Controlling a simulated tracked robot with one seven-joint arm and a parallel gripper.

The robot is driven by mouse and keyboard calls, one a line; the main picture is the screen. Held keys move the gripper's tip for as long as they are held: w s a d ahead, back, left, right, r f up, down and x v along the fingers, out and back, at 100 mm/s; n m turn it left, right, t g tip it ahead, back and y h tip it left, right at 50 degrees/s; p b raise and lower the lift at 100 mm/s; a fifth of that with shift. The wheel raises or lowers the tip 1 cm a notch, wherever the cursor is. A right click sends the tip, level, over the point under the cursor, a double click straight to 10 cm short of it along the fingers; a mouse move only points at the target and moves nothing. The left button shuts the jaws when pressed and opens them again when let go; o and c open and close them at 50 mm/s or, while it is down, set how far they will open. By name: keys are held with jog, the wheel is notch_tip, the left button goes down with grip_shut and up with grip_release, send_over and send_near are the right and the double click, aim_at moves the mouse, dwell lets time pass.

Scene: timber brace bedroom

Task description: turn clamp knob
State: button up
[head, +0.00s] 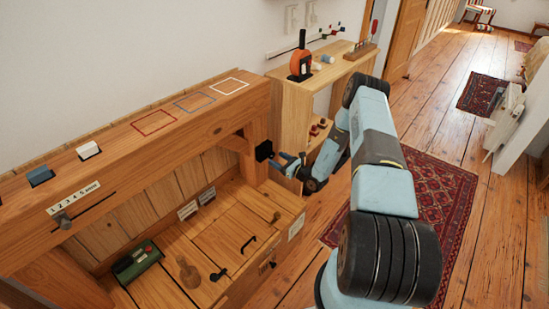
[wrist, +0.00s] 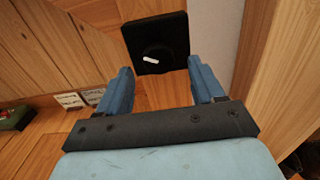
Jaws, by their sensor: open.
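The clamp knob (wrist: 153,58) is a dark round knob with a white mark, on a black square plate (wrist: 172,30) ahead of my gripper in the wrist view. In the head view the black plate (head: 264,151) is on the right post of the wooden bench, and the knob's face cannot be made out there. My gripper (wrist: 162,82) is open, with a blue finger on either side and the knob between and beyond them. Nothing is between the fingers, which look apart from the knob. In the head view my gripper (head: 281,162) is just right of the plate.
The bench's upper beam (head: 120,150) holds a slider scale, two switches and coloured outlines. Below are a green box (head: 137,261), a wooden peg (head: 188,272) and a black handle (head: 248,244). A wooden shelf (head: 296,112) stands behind my gripper.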

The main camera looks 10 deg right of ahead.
aim_at(273, 156)
jog(key=shift+x, duration=1.7)
